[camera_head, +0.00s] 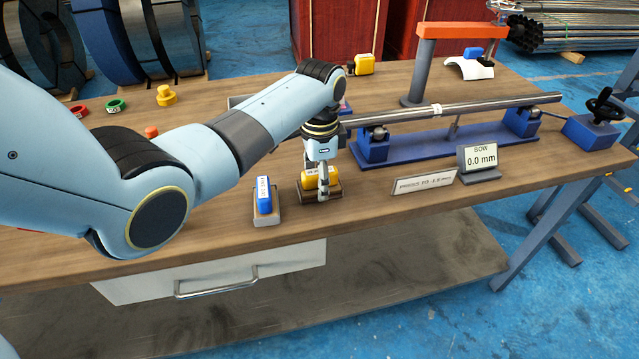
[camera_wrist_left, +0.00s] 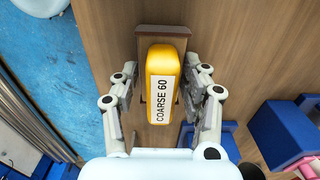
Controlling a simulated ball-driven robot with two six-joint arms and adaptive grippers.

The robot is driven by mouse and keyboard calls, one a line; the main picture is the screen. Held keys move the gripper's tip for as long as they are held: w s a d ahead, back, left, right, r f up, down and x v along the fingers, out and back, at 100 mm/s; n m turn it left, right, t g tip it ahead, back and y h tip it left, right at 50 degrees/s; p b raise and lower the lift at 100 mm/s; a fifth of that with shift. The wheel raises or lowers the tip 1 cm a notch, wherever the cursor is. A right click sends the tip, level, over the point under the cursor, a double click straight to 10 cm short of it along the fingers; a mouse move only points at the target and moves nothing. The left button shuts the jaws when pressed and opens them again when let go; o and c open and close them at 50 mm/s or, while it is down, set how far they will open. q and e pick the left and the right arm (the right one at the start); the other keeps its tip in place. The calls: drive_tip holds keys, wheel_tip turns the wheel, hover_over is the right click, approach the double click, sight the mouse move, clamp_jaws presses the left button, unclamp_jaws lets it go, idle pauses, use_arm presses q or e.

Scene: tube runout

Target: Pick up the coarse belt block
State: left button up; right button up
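The coarse belt block (camera_wrist_left: 163,85) is yellow, with a white label reading "COARSE 60". It sits on a small brown holder (camera_wrist_left: 165,31) on the bench. In the head view the yellow block (camera_head: 312,174) is partly hidden behind my left gripper (camera_head: 322,192), which points down over it. In the left wrist view the left gripper (camera_wrist_left: 160,72) is open, with one finger on each side of the block. A gap shows between the left-hand finger and the block; contact on the other side is hard to judge. My right gripper is not in view.
A blue block (camera_head: 264,194) stands on a pale holder just left. A blue stand (camera_head: 440,143) carries a long steel tube (camera_head: 460,107) behind. To the right are a sign (camera_head: 424,182) and a BOW display (camera_head: 481,157) reading 0.0 mm. The bench's front edge is close.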

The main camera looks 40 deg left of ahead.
use_arm(q)
drive_tip(key=c, duration=0.8)
drive_tip(key=shift+w+r, duration=0.15)
drive_tip(key=shift+r, duration=0.35)
wheel_tip(320, 180, up, 3)
drive_tip(key=shift+f, duration=0.15)
drive_tip(key=d+r, duration=0.2)
drive_tip(key=d, duration=0.2)
drive_tip(key=s+d+r, duration=0.1)
drive_tip(key=d+r, duration=0.4)
drive_tip(key=d, duration=0.2)
drive_tip(key=shift+s+d+r, duration=0.15)
drive_tip(key=shift+d+r, duration=0.05)
drive_tip(key=shift+d, duration=0.15)
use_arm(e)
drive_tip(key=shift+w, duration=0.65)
